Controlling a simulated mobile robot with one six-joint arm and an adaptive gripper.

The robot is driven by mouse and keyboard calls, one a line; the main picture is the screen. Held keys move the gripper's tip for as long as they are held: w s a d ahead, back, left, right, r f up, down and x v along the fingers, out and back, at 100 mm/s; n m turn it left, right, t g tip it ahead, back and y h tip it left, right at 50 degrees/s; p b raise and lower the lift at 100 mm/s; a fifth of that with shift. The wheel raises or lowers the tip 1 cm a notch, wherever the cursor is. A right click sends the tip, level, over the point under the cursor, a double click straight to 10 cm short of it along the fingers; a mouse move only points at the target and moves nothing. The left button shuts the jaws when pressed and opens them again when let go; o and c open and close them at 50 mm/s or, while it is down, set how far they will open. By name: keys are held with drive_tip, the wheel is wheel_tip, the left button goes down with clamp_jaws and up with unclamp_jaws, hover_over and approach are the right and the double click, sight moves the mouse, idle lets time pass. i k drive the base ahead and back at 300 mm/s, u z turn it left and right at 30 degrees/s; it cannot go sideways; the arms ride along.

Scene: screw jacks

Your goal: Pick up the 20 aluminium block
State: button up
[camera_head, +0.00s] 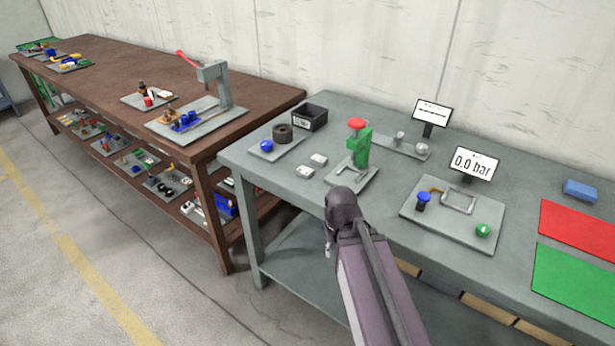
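Two small light grey metal blocks lie on the grey table, left of the green press. One block (305,171) is nearer the table's front edge, and the other block (318,159) is just behind and to its right. Any markings are too small to read, so I cannot tell which is the 20 aluminium block. Nothing of my arm touches either block.
Close around the blocks are a green press with a red top (359,146), a black bin (309,118) and a plate (262,149) with a blue knob and dark ring. A pressure display (474,162) reads 0.0 bar. Red (580,229) and green (573,281) mats lie right.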

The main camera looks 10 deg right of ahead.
sight(305, 172)
drive_tip(key=u, duration=0.2)
drive_tip(key=k, duration=1.6)
drive_tip(key=z, duration=0.3)
drive_tip(key=i, duration=1)
drive_tip(key=z, duration=0.1)
